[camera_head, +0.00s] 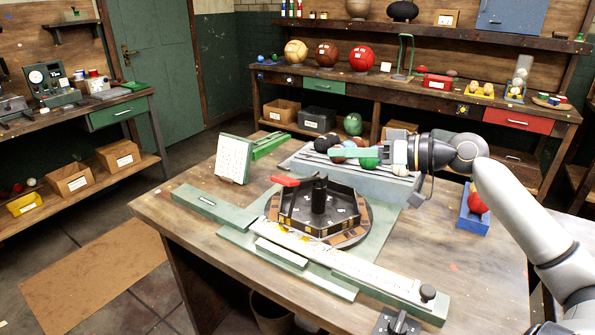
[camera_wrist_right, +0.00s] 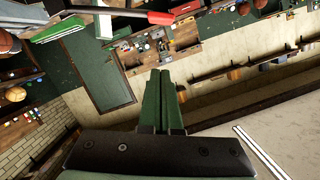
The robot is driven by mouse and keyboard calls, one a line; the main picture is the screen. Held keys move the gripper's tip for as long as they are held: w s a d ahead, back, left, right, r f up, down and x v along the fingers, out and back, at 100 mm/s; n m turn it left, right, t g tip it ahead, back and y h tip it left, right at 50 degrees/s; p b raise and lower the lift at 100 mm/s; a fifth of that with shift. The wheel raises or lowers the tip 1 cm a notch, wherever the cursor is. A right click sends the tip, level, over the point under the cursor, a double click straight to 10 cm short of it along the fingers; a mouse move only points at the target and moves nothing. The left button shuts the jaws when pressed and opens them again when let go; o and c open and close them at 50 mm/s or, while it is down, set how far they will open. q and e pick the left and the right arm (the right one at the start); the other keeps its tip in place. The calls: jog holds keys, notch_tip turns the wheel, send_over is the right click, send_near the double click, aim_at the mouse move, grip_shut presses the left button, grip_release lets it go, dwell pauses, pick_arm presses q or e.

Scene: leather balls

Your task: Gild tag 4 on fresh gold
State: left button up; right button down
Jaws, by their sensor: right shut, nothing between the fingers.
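A dark many-sided holder (camera_head: 290,218) with a black centre post (camera_head: 320,194) stands on a round plate on the workbench. Small pale marks show on its walls, but no number is legible, so I cannot tell which is tag 4. A red lever (camera_head: 286,181) sticks out at its left; a red-ended bar also shows in the right wrist view (camera_wrist_right: 160,18). A long pale rail (camera_head: 345,267) in front carries yellow-gold patches (camera_head: 285,235) at its left part. My right gripper (camera_head: 332,154), with green fingers (camera_wrist_right: 159,76), is shut and empty above the ball rack, pointing left. My left gripper is not visible.
A grey rack (camera_head: 300,160) with several balls lies behind the holder. A white card (camera_head: 234,158) stands at the back left. A blue box (camera_head: 468,222) with a red ball is at the right. A dark knob (camera_head: 428,292) tops the rail's right end. Bare wood lies front left.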

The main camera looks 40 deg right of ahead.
send_over(297, 181)
jog(key=s+d, duration=0.2)
jog(key=d, duration=0.1)
jog(key=f, duration=0.1)
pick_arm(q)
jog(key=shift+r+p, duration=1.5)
pick_arm(e)
jog(key=shift+w+a+f, duration=0.35)
jog(key=shift+a+f, duration=0.15)
jog(key=shift+f, duration=0.3)
jog(key=shift+w+a+f, duration=0.3)
jog(key=shift+a+f, duration=0.2)
jog(key=shift+f, duration=0.25)
jog(key=shift+w+a+f, duration=0.35)
jog(key=shift+a+f, duration=0.15)
jog(key=shift+f, duration=0.3)
